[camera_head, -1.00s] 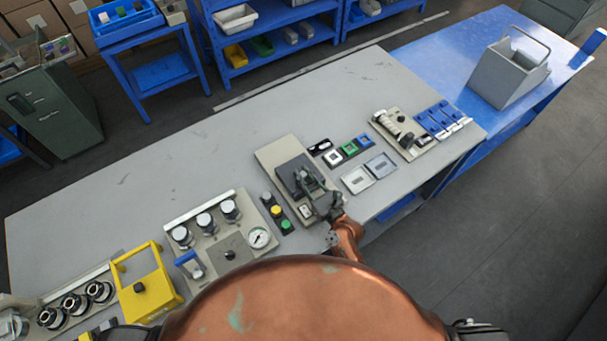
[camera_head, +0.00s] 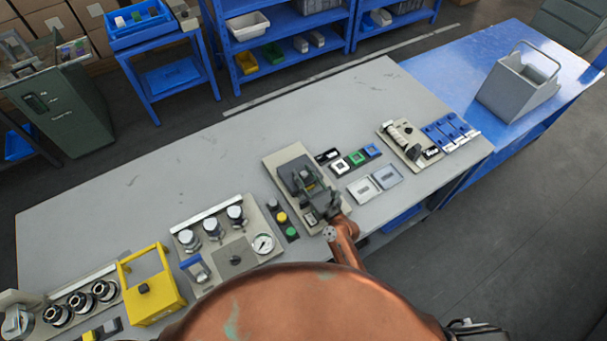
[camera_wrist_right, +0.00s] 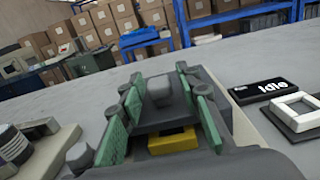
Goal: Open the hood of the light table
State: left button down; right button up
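The light table, as I take it, is a beige base (camera_head: 280,162) with a dark grey hood (camera_head: 295,171) on top, in the middle of the workbench. My right gripper (camera_head: 316,189) is over its near side and hides part of it. In the right wrist view, the hood (camera_wrist_right: 150,118) lies ahead with a raised grey knob or handle (camera_wrist_right: 160,92). My right gripper (camera_wrist_right: 157,76) has its green-padded fingers apart on either side of that knob; I see no clear contact. A yellow-framed part (camera_wrist_right: 172,147) shows below, between the fingers. My left gripper is out of view.
A three-button strip (camera_head: 282,217) and a gauge panel (camera_head: 215,262) sit left of the light table. The back of the grey bench (camera_head: 180,165) is clear.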

jog(key=shift+o, duration=0.3)
jog(key=v, duration=1.2)
